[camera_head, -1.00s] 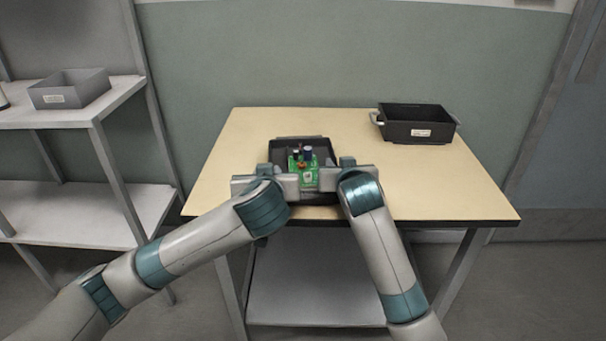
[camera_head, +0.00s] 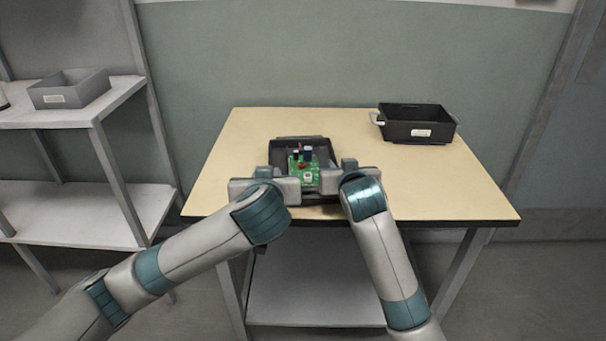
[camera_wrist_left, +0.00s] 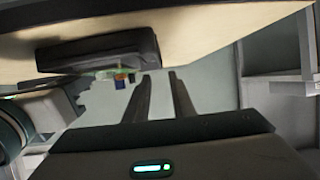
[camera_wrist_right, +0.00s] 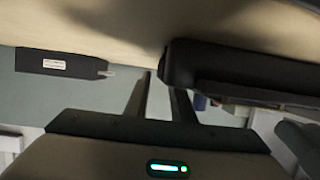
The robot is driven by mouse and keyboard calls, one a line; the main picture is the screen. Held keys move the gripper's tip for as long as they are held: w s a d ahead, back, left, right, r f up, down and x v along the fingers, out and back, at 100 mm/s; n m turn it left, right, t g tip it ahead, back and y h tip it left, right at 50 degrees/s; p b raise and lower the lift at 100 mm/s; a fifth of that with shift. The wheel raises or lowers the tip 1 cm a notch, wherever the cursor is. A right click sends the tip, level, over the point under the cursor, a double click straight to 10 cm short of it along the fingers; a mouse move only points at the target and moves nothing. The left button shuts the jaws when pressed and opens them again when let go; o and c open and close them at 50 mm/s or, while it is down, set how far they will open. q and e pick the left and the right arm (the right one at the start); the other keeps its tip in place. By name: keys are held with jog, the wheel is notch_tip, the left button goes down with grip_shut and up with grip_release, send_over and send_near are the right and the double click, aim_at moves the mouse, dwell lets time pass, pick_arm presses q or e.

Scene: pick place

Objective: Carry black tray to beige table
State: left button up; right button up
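A black tray (camera_head: 280,156) lies on the beige table (camera_head: 235,138), near its front middle. A green circuit board with several parts (camera_head: 305,170) sits in it. My left gripper (camera_wrist_left: 160,84) is at the tray's left front and my right gripper (camera_wrist_right: 160,82) at its right front. In the head view my wrists hide the fingertips and part of the tray's front.
A second black box with a white label (camera_head: 400,130) stands at the table's back right; it also shows in the right wrist view (camera_wrist_right: 40,62). A grey bin (camera_head: 65,92) is on the white shelf (camera_head: 105,108) at left. The table's left, back middle and right front are clear.

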jog(key=v, duration=1)
jog(key=shift+s, duration=0.1)
